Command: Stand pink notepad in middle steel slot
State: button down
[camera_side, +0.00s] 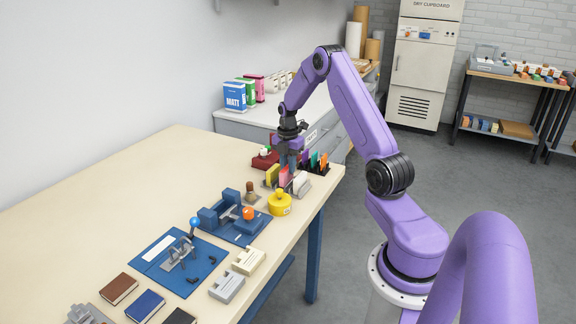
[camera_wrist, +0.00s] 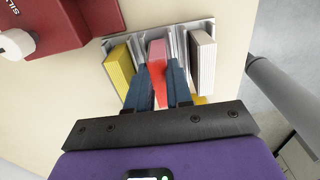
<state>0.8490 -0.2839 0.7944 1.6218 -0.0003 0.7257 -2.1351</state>
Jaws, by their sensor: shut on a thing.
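The pink notepad (camera_side: 284,176) is upright between the fingers of my gripper (camera_side: 289,164). In the wrist view, the blue fingers (camera_wrist: 160,84) are shut on both sides of the pink notepad (camera_wrist: 158,60). The steel rack (camera_wrist: 173,33) is below, with a yellow notepad (camera_wrist: 119,71) in its left slot and a pale, dark-covered notepad (camera_wrist: 202,58) in its right slot. The pink notepad lines up with the middle slot between them. How deep its lower edge sits, and whether it touches the bottom, is hidden.
A red device (camera_wrist: 70,25) with a white knob stands left of the rack in the wrist view. A yellow round pot (camera_side: 280,205) stands close in front. A black rack of coloured pieces (camera_side: 315,163) is behind right. The table's left part (camera_side: 120,200) is clear.

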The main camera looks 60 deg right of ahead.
jog(key=shift+f, duration=0.65)
dwell(0.7)
jog(key=c, duration=1.3)
grip_release()
jog(key=shift+r, duration=0.1)
notch_tip(320, 180, up, 11)
